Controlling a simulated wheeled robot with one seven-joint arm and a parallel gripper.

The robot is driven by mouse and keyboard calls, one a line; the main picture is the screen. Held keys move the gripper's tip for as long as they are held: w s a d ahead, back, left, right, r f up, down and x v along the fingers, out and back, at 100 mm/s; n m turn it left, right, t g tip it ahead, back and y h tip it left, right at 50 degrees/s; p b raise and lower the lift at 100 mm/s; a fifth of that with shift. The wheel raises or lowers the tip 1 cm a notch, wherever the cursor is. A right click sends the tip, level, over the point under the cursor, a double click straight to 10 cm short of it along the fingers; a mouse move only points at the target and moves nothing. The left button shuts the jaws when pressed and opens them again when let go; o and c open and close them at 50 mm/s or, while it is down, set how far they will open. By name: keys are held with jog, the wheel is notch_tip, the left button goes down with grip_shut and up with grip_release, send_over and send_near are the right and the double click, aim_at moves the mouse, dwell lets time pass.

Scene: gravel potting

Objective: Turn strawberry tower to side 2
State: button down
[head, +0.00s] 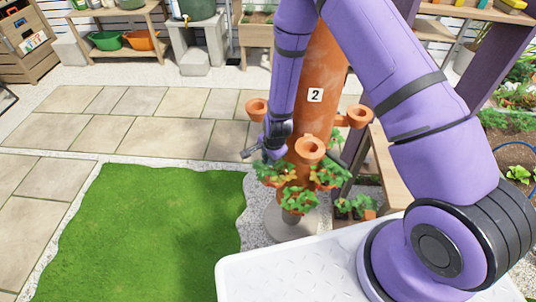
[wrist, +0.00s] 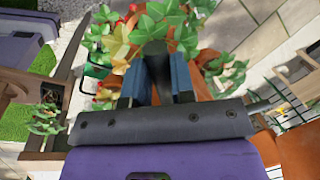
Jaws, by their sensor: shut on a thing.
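The strawberry tower (head: 313,125) is a tall terracotta column with planting cups, standing on a round grey base (head: 290,226). A white label with a black 2 (head: 315,95) faces the head camera. My gripper (head: 274,152) is at the tower's left front, just above the strawberry plants (head: 297,200). In the wrist view, my gripper's blue-padded fingers (wrist: 155,80) are shut on a dark grey bar (wrist: 155,68), seemingly a handle of the tower. Leaves hide its far end. Another dark bar (head: 247,153) sticks out to the left.
A green lawn patch (head: 150,235) and stone paving (head: 130,140) lie open at left. A wooden bench or frame (head: 385,165) stands close on the tower's right. Shelves with green and orange tubs (head: 140,40) stand at the back.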

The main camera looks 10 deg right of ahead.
dwell(0.4)
jog(key=c, duration=1)
grip_release()
jog(key=shift+o, duration=0.2)
jog(key=shift+r, duration=0.1)
notch_tip(320, 180, up, 10)
jog(key=s+d, duration=0.1)
jog(key=s, duration=0.1)
jog(key=shift+r, duration=0.2)
